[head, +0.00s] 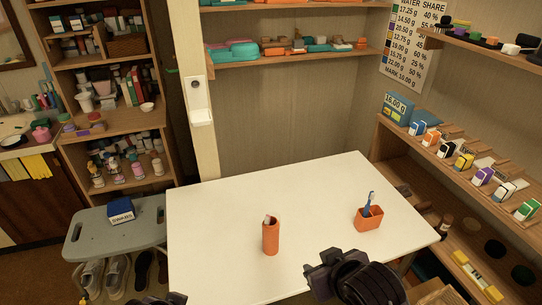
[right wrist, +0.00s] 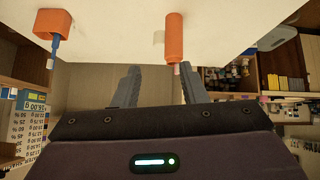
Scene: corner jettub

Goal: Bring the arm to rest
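My right gripper (head: 335,268) is in the head view over the near edge of the white table (head: 215,225). In the right wrist view its two fingers (right wrist: 159,78) are spread apart with nothing between them. Dark parts of my left arm (head: 158,299) just show at the bottom edge of the head view; whether that gripper is open or shut cannot be told. An orange cylinder (head: 271,238) with a pale item in its top stands upright on the table, apart from my right gripper; it also shows in the right wrist view (right wrist: 174,38).
An orange cup (head: 368,219) holding a blue toothbrush (head: 369,200) stands at the table's right. A shelf with several small boxes (head: 465,160) runs along the right wall. A grey stool (head: 90,225) with a blue-and-white box (head: 121,211) stands left. The table's left part is clear.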

